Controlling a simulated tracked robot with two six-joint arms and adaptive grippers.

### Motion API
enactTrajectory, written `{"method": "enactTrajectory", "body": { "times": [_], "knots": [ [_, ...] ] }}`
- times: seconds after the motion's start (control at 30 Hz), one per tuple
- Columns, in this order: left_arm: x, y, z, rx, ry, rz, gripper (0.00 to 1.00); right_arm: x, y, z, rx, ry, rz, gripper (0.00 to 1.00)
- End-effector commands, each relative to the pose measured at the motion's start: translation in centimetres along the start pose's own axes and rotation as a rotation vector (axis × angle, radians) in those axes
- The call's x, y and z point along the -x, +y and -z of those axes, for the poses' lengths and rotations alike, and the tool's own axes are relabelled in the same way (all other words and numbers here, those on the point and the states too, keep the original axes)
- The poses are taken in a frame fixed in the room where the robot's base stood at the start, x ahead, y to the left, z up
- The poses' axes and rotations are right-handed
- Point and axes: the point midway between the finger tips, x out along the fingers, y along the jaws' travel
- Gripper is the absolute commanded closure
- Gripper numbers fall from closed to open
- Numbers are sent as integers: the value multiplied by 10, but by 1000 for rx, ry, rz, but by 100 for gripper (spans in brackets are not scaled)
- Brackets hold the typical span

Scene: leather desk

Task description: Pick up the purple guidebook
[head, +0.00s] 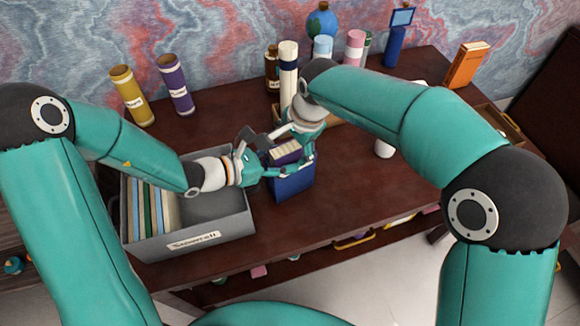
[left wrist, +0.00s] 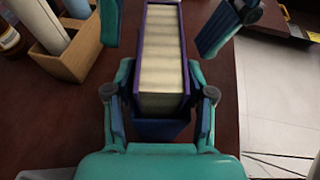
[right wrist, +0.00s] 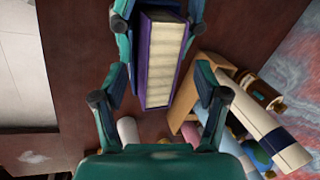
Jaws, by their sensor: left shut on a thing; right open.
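The purple guidebook (head: 287,157), a thick block with a purple cover and cream page edges, is upright at the desk's middle, over a blue box-like thing (head: 291,186). My left gripper (head: 272,168) comes from the left and is shut on the guidebook. In the left wrist view the guidebook (left wrist: 161,50) lies between its fingers. My right gripper (head: 303,150) is open, with its fingers on either side of the guidebook (right wrist: 162,58) in the right wrist view. The arms hide part of the book, and I cannot tell whether its base is lifted.
A grey box (head: 190,245) with several upright files stands left of the guidebook. Yellow (head: 131,95) and purple (head: 175,84) tubes stand behind. A wooden holder (left wrist: 75,55), bottles and a globe (head: 321,20) are at the back. An orange book (head: 466,65) stands far right.

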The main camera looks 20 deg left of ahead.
Motion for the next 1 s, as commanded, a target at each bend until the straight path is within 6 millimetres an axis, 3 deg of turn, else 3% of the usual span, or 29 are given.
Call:
{"method": "enactTrajectory", "body": {
  "times": [0.17,0.6,1.0],
  "knots": [
    [0,-1,2,2,6,3,83,0,0,0,0,0,0,27],
    [0,-1,3,2,6,2,83,0,0,0,1,0,0,98],
    [0,-1,2,2,6,2,83,1,-1,0,2,1,2,100]
  ]
}}
